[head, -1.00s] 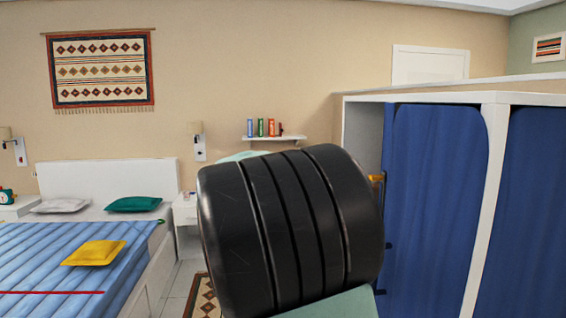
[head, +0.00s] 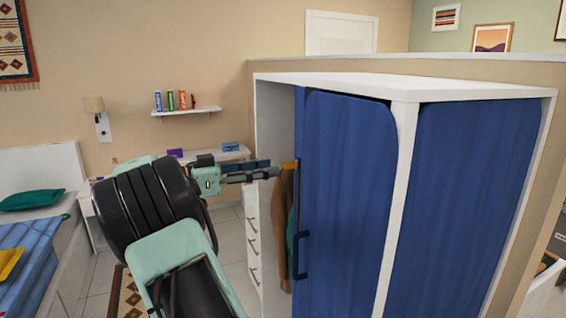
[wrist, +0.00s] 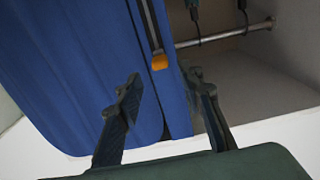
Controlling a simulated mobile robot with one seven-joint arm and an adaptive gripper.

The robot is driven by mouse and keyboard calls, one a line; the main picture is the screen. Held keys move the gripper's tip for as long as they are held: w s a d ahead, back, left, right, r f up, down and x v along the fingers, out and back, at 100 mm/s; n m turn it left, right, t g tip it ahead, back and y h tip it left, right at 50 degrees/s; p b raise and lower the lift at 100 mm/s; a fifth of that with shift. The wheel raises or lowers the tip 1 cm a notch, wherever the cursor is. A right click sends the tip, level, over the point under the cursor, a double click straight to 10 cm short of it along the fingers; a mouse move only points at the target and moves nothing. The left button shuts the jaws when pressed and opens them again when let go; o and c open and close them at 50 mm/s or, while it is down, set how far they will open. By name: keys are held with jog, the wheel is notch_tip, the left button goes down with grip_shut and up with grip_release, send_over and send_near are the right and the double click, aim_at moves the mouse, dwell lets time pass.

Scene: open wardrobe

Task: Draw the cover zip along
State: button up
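The blue cover (head: 350,180) hangs over the front of the white wardrobe (head: 405,85) and fills the left of the wrist view (wrist: 70,70). The zip (wrist: 150,22) runs along the cover's edge as a dark line. Its orange pull (wrist: 159,61) also shows in the head view (head: 289,165), at the cover's left edge near the top. My gripper (head: 272,168) reaches toward it from the left. In the wrist view my gripper (wrist: 162,82) is open and empty, with the pull just beyond and between its fingertips. I cannot tell any contact.
A dark blue handle (head: 302,256) sticks out from the cover below the pull. Brown clothing (head: 282,225) and white drawers (head: 253,250) show in the open side. A hanging rail (wrist: 225,34) crosses the wrist view. A bed (head: 40,240) stands at the left.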

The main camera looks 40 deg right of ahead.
aim_at(283, 166)
jog(key=p+x, duration=0.1)
jog(key=x, duration=0.4)
jog(key=shift+d, duration=0.15)
grip_shut()
